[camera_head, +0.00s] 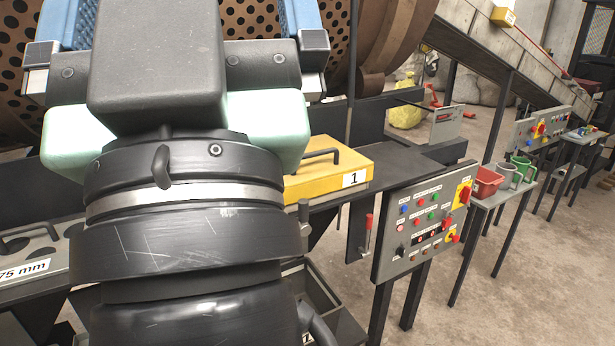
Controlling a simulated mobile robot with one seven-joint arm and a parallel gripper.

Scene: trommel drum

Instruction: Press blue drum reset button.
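A grey control panel (424,220) stands right of centre, tilted on dark legs. A small blue button (404,209) sits at its upper left, among red and green buttons and a red knob on yellow. The labels are too small to read. More panels with small coloured controls stand farther back, so I cannot tell from labels which blue button is the drum reset. My gripper (183,22) is at the upper left, in front of the perforated drum (343,22). Its blue-grey fingers are spread wide and nothing shows between them. The tips are cut off by the top edge. It is well left of the panel.
A yellow box lid marked 1 (330,166) lies between my arm and the panel. A red lever (367,228) sticks up at the panel's left edge. A small table (505,186) with red, grey and green containers stands to the right. Open concrete floor (530,290) lies at the lower right.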

